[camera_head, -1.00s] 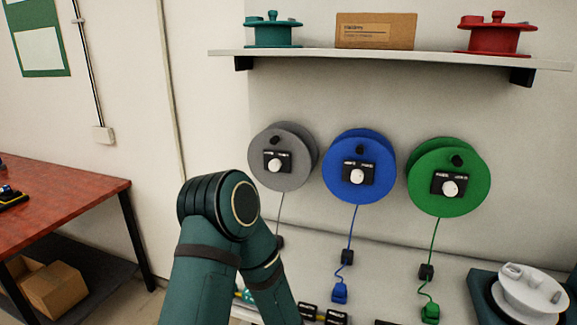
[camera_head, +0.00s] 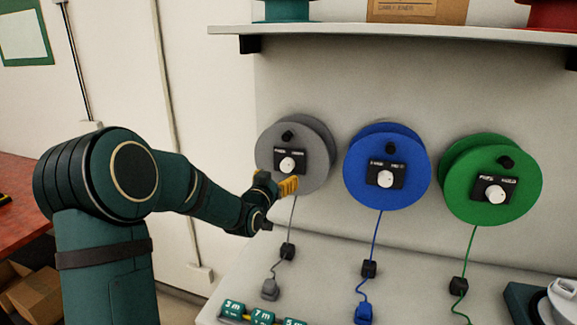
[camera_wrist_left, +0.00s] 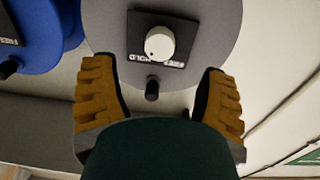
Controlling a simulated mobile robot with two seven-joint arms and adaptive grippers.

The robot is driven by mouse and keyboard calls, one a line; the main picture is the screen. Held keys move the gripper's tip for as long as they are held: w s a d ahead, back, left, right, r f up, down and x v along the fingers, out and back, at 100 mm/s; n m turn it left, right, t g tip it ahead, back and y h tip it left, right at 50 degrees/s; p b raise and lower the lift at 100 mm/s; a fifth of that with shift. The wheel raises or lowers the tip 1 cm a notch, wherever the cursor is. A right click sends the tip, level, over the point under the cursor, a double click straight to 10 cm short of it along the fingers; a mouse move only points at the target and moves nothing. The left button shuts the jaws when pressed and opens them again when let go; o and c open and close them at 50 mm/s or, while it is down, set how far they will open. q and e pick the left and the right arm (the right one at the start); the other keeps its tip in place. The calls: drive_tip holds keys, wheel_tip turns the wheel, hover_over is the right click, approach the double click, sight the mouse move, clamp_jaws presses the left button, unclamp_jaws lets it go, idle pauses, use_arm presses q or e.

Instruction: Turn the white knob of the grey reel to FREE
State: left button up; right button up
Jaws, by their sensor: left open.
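The grey reel (camera_head: 315,172) hangs on the wall as the leftmost of three reels. Its white knob (camera_head: 287,166) sits on a black label plate, and a black peg is above it. My left gripper (camera_head: 284,186) is at the lower left edge of the grey reel, just in front of it. In the left wrist view the white knob (camera_wrist_left: 160,43) and the grey reel (camera_wrist_left: 105,35) lie ahead of the yellow fingers (camera_wrist_left: 160,95). The fingers are spread apart and empty, and do not touch the knob. The label words are too small to read surely. My right gripper is out of view.
A blue reel (camera_head: 366,192) and a green reel (camera_head: 461,200) hang to the right, each with a white knob. A shelf (camera_head: 330,31) runs above. Cords hang to black blocks over the pale counter (camera_head: 325,262). Green labelled blocks (camera_head: 262,316) lie in front.

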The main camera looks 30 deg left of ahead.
sight(286, 168)
use_arm(q)
drive_tip(key=w, duration=0.3)
drive_tip(key=w+a, duration=0.1)
drive_tip(key=w, duration=0.4)
drive_tip(key=shift+w+a, duration=0.4)
drive_tip(key=c, duration=1.2)
